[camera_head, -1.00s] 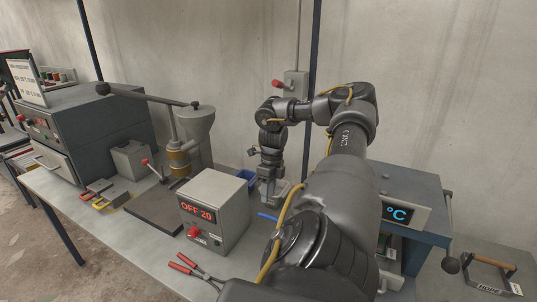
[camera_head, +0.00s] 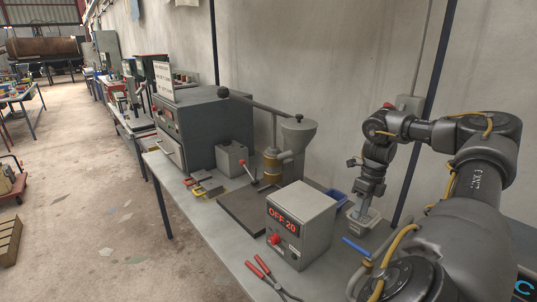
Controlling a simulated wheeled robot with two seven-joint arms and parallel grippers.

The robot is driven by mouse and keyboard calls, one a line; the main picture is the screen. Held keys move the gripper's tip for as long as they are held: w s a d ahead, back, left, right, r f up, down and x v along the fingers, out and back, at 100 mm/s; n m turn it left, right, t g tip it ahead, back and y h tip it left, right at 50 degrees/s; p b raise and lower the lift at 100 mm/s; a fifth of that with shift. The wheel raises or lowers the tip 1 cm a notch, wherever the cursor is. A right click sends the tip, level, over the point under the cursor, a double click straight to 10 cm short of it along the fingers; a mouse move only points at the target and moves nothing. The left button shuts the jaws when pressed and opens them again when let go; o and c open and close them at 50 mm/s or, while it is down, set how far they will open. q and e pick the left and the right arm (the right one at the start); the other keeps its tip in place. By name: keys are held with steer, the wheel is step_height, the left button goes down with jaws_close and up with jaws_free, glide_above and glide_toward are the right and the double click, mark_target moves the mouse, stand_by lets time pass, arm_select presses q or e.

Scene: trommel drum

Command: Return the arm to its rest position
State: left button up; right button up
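My dark grey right arm (camera_head: 480,185) comes in from the lower right, bends at a high elbow and reaches back over the bench. Its wrist hangs down, and my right gripper (camera_head: 364,212) points downward over the back of the bench, close to a small light grey block-like part (camera_head: 362,222). The fingertips are small and dark here, so I cannot tell whether they are open or shut, or whether they touch that part. My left gripper is not in view.
A grey box reading "OFF 20" (camera_head: 312,232) stands left of the gripper. Red-handled tongs (camera_head: 268,278) lie in front. A funnel machine with a long lever (camera_head: 272,165) and a blue bin (camera_head: 337,197) stand behind. Open floor (camera_head: 100,235) lies to the left.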

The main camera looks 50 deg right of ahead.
mark_target(351, 242)
steer(key=shift+a+f, duration=0.1)
steer(key=shift+f, duration=0.05)
steer(key=f, duration=0.3)
steer(key=a+f+p, duration=0.1)
steer(key=f, duration=0.3)
steer(key=a+f, duration=0.1)
steer(key=f, duration=0.2)
steer(key=shift+f+p, duration=0.2)
steer(key=shift+p, duration=0.2)
